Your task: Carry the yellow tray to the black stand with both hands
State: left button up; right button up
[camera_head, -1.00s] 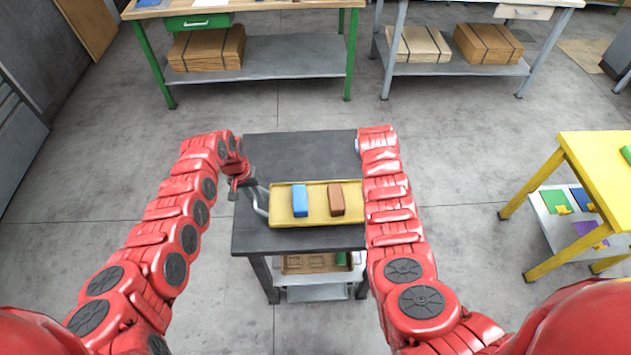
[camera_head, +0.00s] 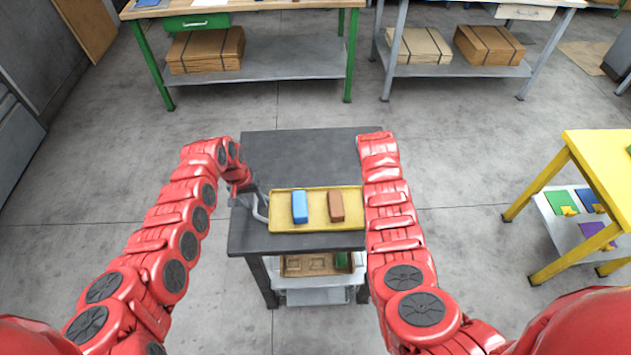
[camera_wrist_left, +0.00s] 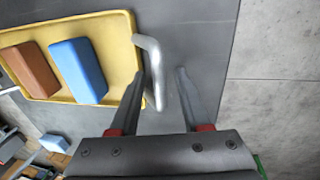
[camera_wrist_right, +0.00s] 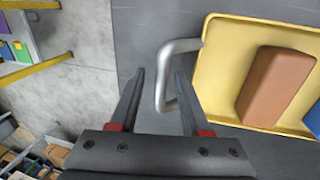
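The yellow tray (camera_head: 284,222) lies on top of the black stand (camera_head: 290,155), near its front edge. A blue block (camera_head: 299,206) and a brown block (camera_head: 336,206) sit in it. My left gripper (camera_head: 257,203) is at the tray's left handle. In the left wrist view its fingers (camera_wrist_left: 158,100) are spread, with the grey handle (camera_wrist_left: 153,70) between them and gaps beside it. In the right wrist view my right gripper (camera_wrist_right: 158,98) is also open, with the other handle (camera_wrist_right: 164,75) between its fingers. My right arm hides that handle and gripper in the head view.
A brown box (camera_head: 312,264) sits on the stand's lower shelf. A yellow table (camera_head: 600,160) stands at the right. Two workbenches with cardboard packs (camera_head: 207,50) stand at the back. The stand's top behind the tray is clear, with open floor around it.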

jog(key=shift+a+r, duration=0.15)
jog(key=shift+r, duration=0.35)
pick_arm(q)
notch_tip(320, 180, up, 12)
jog(key=a, duration=0.2)
pick_arm(e)
jog(key=v, duration=1.1)
pick_arm(q)
jog(key=shift+f, duration=0.1)
pick_arm(e)
jog(key=shift+f, duration=0.1)
